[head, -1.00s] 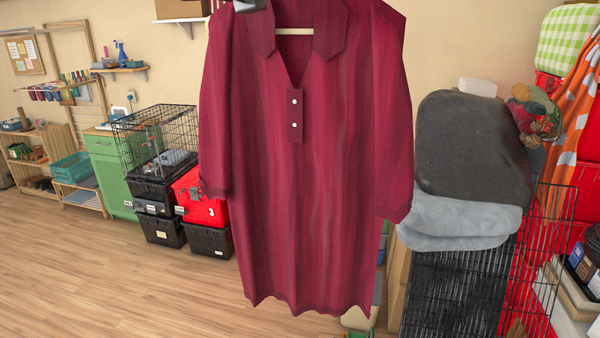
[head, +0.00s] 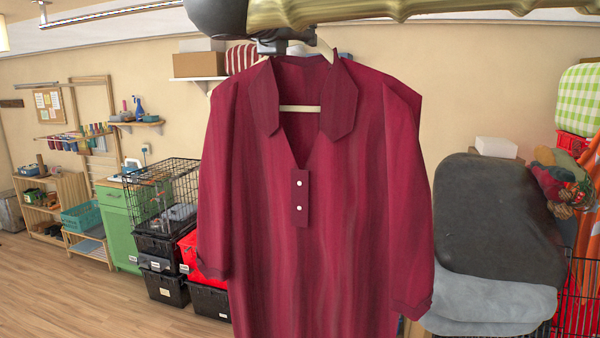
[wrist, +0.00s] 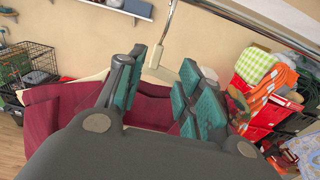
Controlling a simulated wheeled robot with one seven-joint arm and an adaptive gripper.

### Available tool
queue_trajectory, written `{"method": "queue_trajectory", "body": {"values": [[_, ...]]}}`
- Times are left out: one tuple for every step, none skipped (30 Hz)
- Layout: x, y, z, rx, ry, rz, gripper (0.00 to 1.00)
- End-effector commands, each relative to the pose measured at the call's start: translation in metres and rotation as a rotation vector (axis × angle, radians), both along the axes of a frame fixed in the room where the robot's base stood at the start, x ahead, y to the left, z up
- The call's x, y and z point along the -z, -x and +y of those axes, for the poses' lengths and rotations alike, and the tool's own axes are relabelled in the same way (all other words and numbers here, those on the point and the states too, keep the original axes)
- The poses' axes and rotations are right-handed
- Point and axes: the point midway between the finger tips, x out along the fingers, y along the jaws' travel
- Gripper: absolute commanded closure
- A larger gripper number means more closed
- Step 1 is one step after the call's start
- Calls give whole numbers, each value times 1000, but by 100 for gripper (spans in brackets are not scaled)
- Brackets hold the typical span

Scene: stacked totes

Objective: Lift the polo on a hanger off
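The polo (head: 350,220) is dark red with a collar and white buttons. It hangs upright in the middle of the head view, its hem below the picture. Its cream hanger (head: 300,108) shows in the neck opening and again in the wrist view (wrist: 158,65). My gripper (head: 287,46) is at the hanger's top, partly hidden behind the rail in the head view. In the wrist view my gripper (wrist: 160,82) has teal-padded fingers apart, with the hanger's neck in or just beyond the gap. I cannot tell whether they touch it.
Dark and grey cushions (head: 495,225) are stacked at right. A wire crate (head: 165,195) on stacked totes stands at left. A shelf (head: 205,82) is on the wall behind. Floor at left is clear.

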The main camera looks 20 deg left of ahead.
Motion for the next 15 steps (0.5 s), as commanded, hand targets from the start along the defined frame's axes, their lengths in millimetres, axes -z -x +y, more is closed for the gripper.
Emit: {"method": "queue_trajectory", "body": {"values": [[-1,-1,1,-1,0,-1,64],[-1,-1,1,-1,0,-1,64],[-1,-2,1,-1,0,-1,64],[-2,-4,2,-1,0,-1,64],[-3,-5,2,-1,1,0,64],[-3,-7,3,-2,1,0,64],[-4,-9,3,-2,1,0,64],[-5,-11,4,-2,1,0,64],[-5,-14,5,-2,1,1,64],[-6,-17,5,-2,1,1,64],[-6,-20,6,-2,1,1,64],[-7,-23,7,-2,1,1,64],[-7,-26,7,-2,1,1,64],[-7,-29,8,-3,1,1,64],[-7,-32,9,-3,1,1,64]]}}
